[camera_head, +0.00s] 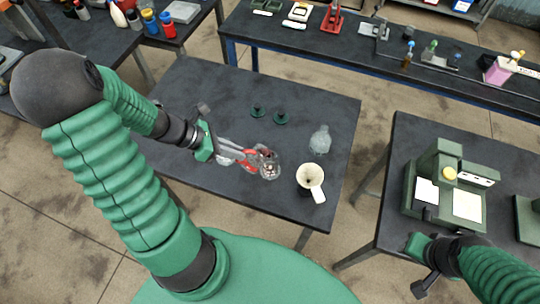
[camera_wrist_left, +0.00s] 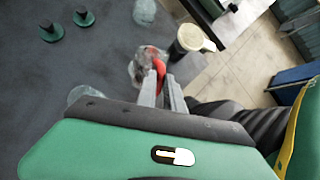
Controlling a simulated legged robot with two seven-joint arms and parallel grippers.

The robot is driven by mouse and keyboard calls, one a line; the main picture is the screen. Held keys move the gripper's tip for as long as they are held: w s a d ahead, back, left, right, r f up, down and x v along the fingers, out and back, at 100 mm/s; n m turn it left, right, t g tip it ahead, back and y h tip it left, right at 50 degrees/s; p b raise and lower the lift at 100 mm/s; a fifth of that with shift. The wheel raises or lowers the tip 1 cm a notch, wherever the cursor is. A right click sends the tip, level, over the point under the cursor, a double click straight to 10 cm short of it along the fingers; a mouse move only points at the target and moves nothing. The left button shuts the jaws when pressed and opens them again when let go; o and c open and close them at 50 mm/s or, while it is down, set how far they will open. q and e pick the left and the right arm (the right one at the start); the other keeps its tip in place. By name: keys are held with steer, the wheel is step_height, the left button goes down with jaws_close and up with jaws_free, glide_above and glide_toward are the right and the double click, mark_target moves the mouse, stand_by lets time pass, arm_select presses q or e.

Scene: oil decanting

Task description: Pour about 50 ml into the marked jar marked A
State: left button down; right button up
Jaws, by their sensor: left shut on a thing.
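My left gripper (camera_head: 256,161) is shut on a clear vessel with red parts (camera_head: 270,170), above the dark table (camera_head: 205,95). It also shows between the fingertips in the left wrist view (camera_wrist_left: 147,62). Its contents cannot be made out. A clear jar (camera_head: 320,140) stands on the table beyond the held vessel, to its right. A cream, open-topped jug (camera_head: 311,180) with a white handle stands right of the held vessel. Another clear round thing (camera_wrist_left: 85,93) is partly hidden by the gripper body. No letter A is readable. My right gripper (camera_head: 418,245) is at the right; its fingers are unclear.
Two dark green lids with knobs (camera_head: 257,111) (camera_head: 280,118) lie further back on the table. A green device (camera_head: 445,185) stands on the right-hand table. A long bench (camera_head: 395,60) with tools runs along the back. The table's left part looks clear.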

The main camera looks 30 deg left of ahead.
arm_select(q)
steer(key=shift+s+r, duration=0.1)
steer(key=shift+r, duration=0.1)
steer(key=shift+w+r+g+y+p, duration=0.3)
steer(key=shift+r+g+y+p, duration=0.15)
steer(key=shift+p, duration=0.7)
steer(key=shift+d+g, duration=0.1)
steer(key=shift+g, duration=0.15)
steer(key=s+a+f+t+h+b, duration=0.2)
steer(key=s+f+t+b, duration=0.1)
steer(key=b, duration=0.4)
steer(key=shift+s+a+f+t, duration=0.25)
steer(key=shift+s+f+t, duration=0.1)
steer(key=shift+f+t, duration=0.3)
steer(key=shift+d+h, duration=0.1)
steer(key=shift+h, duration=0.15)
steer(key=shift+d+m, duration=0.2)
steer(key=shift+m, duration=0.1)
steer(key=shift+a, duration=0.2)
